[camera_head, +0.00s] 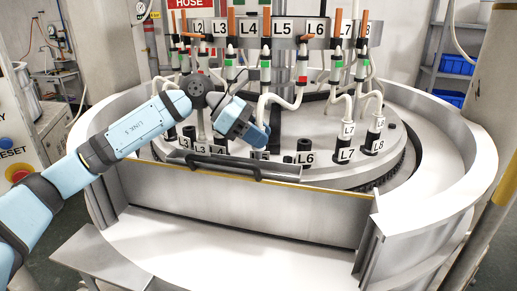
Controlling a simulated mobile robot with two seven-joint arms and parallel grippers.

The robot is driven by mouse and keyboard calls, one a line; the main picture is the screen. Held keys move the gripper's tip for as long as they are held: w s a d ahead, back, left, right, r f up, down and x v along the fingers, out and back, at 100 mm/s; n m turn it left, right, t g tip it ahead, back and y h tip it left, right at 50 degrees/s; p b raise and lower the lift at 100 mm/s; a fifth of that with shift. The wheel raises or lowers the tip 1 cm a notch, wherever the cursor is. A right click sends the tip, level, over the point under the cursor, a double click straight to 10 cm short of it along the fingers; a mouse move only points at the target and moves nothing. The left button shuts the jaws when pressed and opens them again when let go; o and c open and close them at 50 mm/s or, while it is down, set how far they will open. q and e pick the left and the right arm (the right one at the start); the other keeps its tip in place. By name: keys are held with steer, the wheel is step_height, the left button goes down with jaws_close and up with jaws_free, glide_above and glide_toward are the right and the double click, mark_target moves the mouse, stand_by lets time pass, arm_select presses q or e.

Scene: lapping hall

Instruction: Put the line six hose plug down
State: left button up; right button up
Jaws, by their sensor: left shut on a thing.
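My left gripper (258,133) is in the middle of the view, in front of the round machine, just above and behind the front rail. It is shut on the hose plug, which it mostly hides. A white hose (268,101) drops to the gripper from the line with a red band. The black socket (305,147) above the L6 label (306,159) stands to the right of the gripper, with no hose in it. The plug appears apart from this socket. My right gripper is not in view.
White hoses run down to the L7 (346,142) and L8 (375,134) sockets on the right. A grey rail with a black handle (230,168) crosses the front. A raised white rim (455,150) surrounds the machine. Upper labelled lines hang close behind the gripper.

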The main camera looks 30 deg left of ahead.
mark_target(259, 152)
arm_select(q)
step_height(259, 152, down, 4)
steer(key=shift+f, duration=0.1)
stand_by(0.4)
steer(key=shift+f, duration=0.2)
steer(key=o, duration=0.8)
steer(key=shift+r, duration=0.1)
